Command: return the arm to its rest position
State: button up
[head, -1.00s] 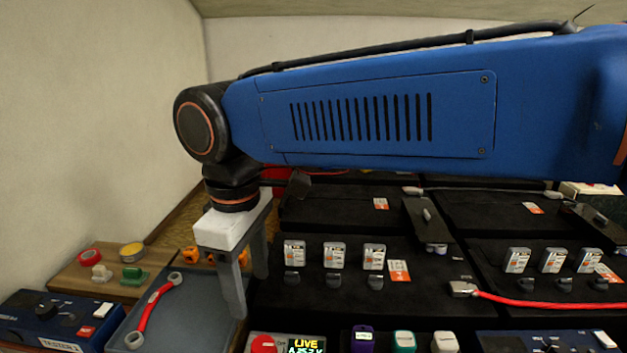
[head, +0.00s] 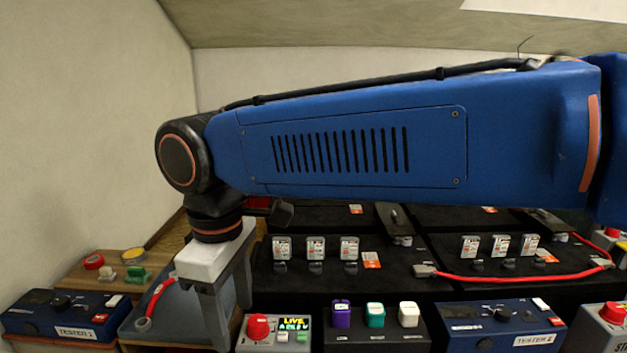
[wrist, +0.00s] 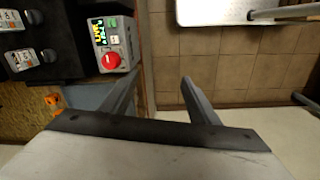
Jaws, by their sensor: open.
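My blue arm (head: 340,150) stretches across the head view from the right to a black joint on the left. My gripper (head: 230,320) hangs below that joint, pointing down, with grey fingers and a white body. In the wrist view my gripper (wrist: 158,80) shows its two fingers well apart with nothing between them. It hangs in front of the blue-grey tray (head: 185,305), left of the live-display box (head: 285,333). In the wrist view, tiled floor lies beyond the fingers, and the box's red button (wrist: 111,60) is to their left.
A red-handled wrench (head: 155,298) lies on the tray, partly hidden. A blue tester (head: 65,315) stands at the far left. Black battery units (head: 340,275) fill the middle; a red cable (head: 510,278) crosses them. A white surface (wrist: 215,10) stands over open floor in the wrist view.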

jog(key=w+d+f+m+t+y, duration=0.1)
jog(key=w+d+f+m, duration=0.2)
jog(key=d, duration=0.9)
jog(key=w+d+f+m+t, duration=0.1)
jog(key=w+d+m, duration=0.3)
jog(key=d, duration=0.7)
jog(key=s+d+f+m+t, duration=0.1)
jog(key=s+d+f+m, duration=0.2)
jog(key=d, duration=0.6)
jog(key=s+d+f+m+t+h, duration=0.1)
jog(key=s+d+f+m, duration=0.3)
jog(key=d, duration=0.5)
jog(key=shift+s+f+m, duration=0.25)
jog(key=shift+f+m, duration=0.55)
jog(key=shift+f, duration=0.05)
jog(key=shift+d, duration=0.1)
